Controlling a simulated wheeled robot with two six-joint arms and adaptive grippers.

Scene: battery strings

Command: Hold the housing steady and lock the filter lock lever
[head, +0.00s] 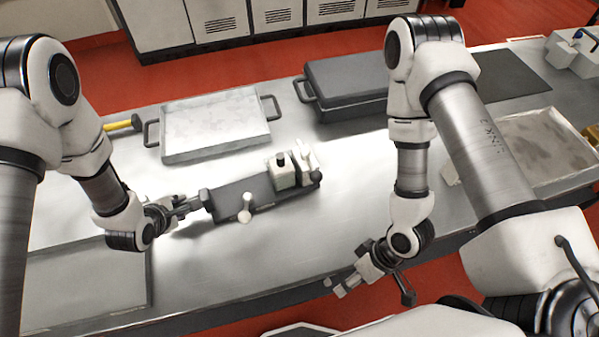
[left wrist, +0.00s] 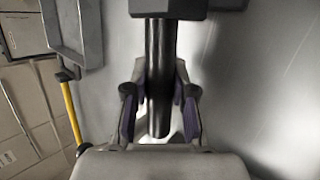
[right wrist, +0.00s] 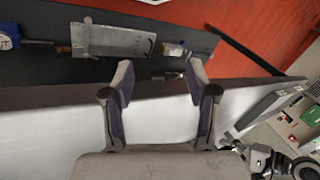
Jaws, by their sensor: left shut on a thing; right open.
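The dark grey housing (head: 232,198) lies on the steel table in the middle of the head view. A white block (head: 284,172) and a pale upright part (head: 306,158) sit at its right end. A short white-tipped lever (head: 246,210) sticks out at its near side. I cannot tell for sure which part is the filter lock lever. My left gripper (head: 184,206) is shut on the dark round handle at the housing's left end; the handle (left wrist: 160,60) runs between the fingers in the left wrist view. My right gripper (head: 346,284) is open and empty, near the table's front edge, apart from the housing.
A pale handled tray (head: 215,150) lies behind the housing, with a dark handled case (head: 345,105) to its right. A shallow tray (head: 575,140) is at far right, another (head: 85,300) at front left. A yellow-handled tool (head: 124,125) lies at left.

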